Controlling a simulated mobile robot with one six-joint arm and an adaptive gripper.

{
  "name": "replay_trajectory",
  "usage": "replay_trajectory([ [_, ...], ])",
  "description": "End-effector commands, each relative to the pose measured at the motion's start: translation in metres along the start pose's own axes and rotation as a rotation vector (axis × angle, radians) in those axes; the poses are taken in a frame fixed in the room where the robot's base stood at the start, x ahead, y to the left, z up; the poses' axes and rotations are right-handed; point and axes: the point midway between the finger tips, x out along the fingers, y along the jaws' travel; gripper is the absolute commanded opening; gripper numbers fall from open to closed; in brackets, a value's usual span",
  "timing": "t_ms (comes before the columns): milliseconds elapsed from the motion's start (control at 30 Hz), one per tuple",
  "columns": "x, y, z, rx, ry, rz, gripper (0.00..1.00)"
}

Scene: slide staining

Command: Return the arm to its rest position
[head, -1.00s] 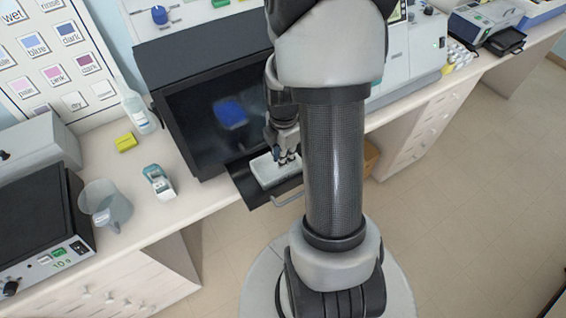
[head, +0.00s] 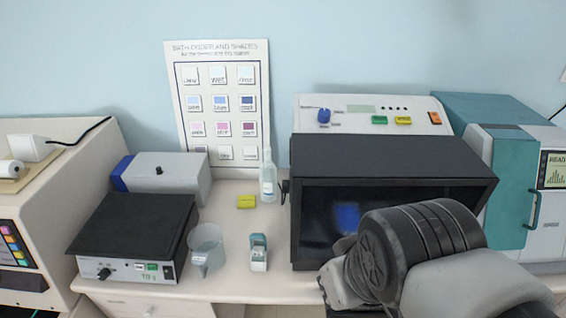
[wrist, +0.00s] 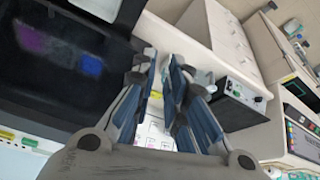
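My arm (head: 420,245) is folded at the lower right of the head view, in front of the dark-windowed machine (head: 400,158). My gripper is hidden in the head view. In the wrist view my gripper (wrist: 164,62) has its two fingers apart, with nothing seen between them. The machine's dark window (wrist: 60,55) fills the left of the wrist view, with purple and blue patches on it. The tray in front of the machine is not seen now.
On the white counter (head: 225,270) stand a black-topped heater (head: 135,235), a clear beaker (head: 205,247), a small teal-and-white holder (head: 259,252), a yellow block (head: 246,201) and a bottle (head: 267,180). A teal-and-white instrument (head: 510,190) stands at the right.

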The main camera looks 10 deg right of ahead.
Motion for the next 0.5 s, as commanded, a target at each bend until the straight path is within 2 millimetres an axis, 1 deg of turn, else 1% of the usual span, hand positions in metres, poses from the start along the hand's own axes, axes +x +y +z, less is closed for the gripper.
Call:
replay_trajectory([
  [33, -0.0043, -0.0041, 0.0038, 0.030, 0.014, -0.005, 0.13],
  [167, -0.0082, -0.0077, 0.0080, 0.081, 0.024, -0.011, 0.13],
  [400, -0.0082, -0.0076, 0.0080, 0.086, 0.023, -0.011, 0.13],
  [500, -0.0040, -0.0077, 0.0096, 0.086, 0.023, -0.011, 0.13],
])
